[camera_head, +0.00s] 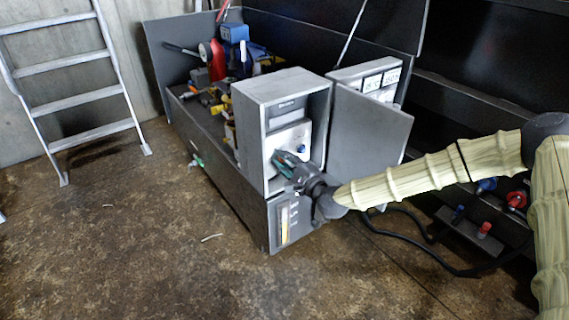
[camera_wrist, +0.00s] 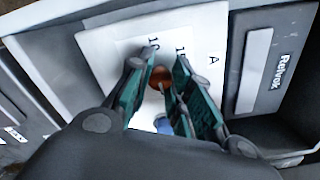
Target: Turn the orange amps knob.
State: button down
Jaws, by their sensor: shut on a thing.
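The orange amps knob (camera_wrist: 161,77) shows in the wrist view as a brownish-orange round shape on a white plate (camera_wrist: 107,52) marked with an A and numbers. My gripper (camera_wrist: 160,84) has its two green-lined fingers on either side of the knob and is shut on it. The fingers hide parts of the knob and of the scale. In the head view my gripper (camera_head: 283,160) reaches into the open grey control box (camera_head: 247,120) from the right, and the knob itself is hidden there.
The box's grey door (camera_head: 368,130) stands open on the right, close above my arm. A blue knob (camera_head: 301,148) is beside my gripper. A ladder (camera_head: 75,85) leans at the left. A black cable (camera_head: 425,250) lies on the floor, which is mostly clear in front.

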jog(key=shift+m, duration=0.3)
jog(key=c, duration=1.3)
grip_release()
jog(key=shift+o, duration=0.2)
jog(key=shift+s+d, duration=0.1)
jog(key=v, duration=1.1)
jog(key=shift+s+d, duration=0.2)
jog(key=shift+s, duration=0.1)
